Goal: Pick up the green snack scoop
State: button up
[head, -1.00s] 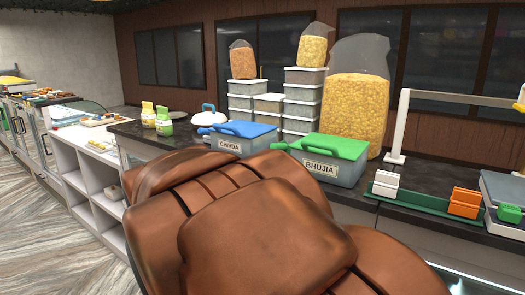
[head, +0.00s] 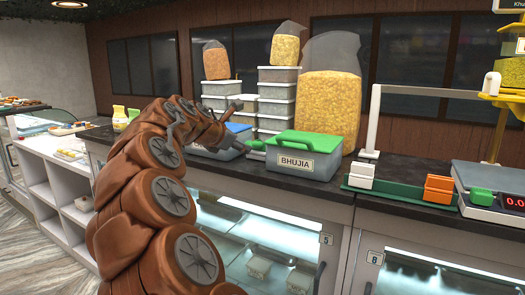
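The green snack scoop (head: 256,146) shows as a small green handle jutting from the left side of the BHUJIA box (head: 293,167). The rest of the scoop is hard to make out against the box's green lid (head: 305,141). My gripper (head: 238,126) is left of the handle, over the blue-lidded box. Its dark fingers look spread, one high and one low, with nothing visible between them. The lower finger is close to the handle; I cannot tell whether they touch.
The blue-lidded box (head: 205,152) stands partly behind my arm. Stacked clear tubs (head: 278,98) and a large snack bag (head: 330,105) stand behind. A white post (head: 373,120) and green tray (head: 400,196) are to the right. A glass-front case is below the counter.

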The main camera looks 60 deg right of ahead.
aim_at(254, 144)
jog(key=d+n, duration=0.1)
jog(key=d, duration=0.1)
jog(key=w+d+n+h, duration=0.1)
jog(key=d, duration=0.1)
jog(key=shift+w+n, duration=0.15)
jog(key=shift+n, duration=0.15)
jog(key=shift+x, duration=1)
jog(key=shift+f+p+x, duration=0.2)
jog(key=shift+p+x, duration=0.7)
jog(key=shift+x, duration=1.8)
jog(key=shift+f, duration=0.1)
jog(key=shift+c, duration=0.4)
jog(key=shift+a, duration=0.1)
grip_shut()
